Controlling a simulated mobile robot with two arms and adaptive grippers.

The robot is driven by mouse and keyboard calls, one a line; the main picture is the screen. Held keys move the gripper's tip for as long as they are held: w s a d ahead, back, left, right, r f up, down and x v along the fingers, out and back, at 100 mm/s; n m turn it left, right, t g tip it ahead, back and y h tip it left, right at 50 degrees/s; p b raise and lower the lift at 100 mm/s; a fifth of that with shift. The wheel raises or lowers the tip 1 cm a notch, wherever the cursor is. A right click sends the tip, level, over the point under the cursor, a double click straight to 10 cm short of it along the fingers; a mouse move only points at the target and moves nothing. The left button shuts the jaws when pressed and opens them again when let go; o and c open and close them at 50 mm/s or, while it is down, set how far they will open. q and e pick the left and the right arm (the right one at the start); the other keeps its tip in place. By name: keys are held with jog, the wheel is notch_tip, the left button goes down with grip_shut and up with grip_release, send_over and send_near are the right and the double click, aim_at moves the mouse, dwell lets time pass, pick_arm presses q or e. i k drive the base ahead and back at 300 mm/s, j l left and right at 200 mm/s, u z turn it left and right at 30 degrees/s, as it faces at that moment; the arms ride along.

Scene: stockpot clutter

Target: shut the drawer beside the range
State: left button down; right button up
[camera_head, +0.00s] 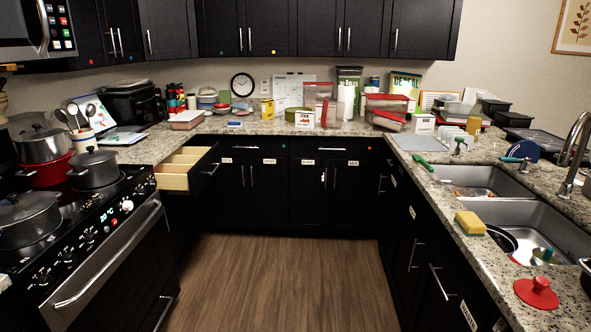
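The drawer (187,170) beside the range is pulled open. It has a light wooden box with dividers inside and a black front (207,168) with a handle, facing right into the aisle. Its inside looks empty from here. The range (95,235) stands at the left, with its steel oven handle along the front and its oven door shut. Neither of my grippers shows in the head view.
Several pots (93,168) stand on the cooktop near the drawer. The wooden floor (285,285) between the counters is clear. The right counter holds a double sink (545,235), a yellow sponge (469,223) and a red lid (536,293). Containers crowd the back counter.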

aim_at(187, 171)
jog(key=i, duration=1.75)
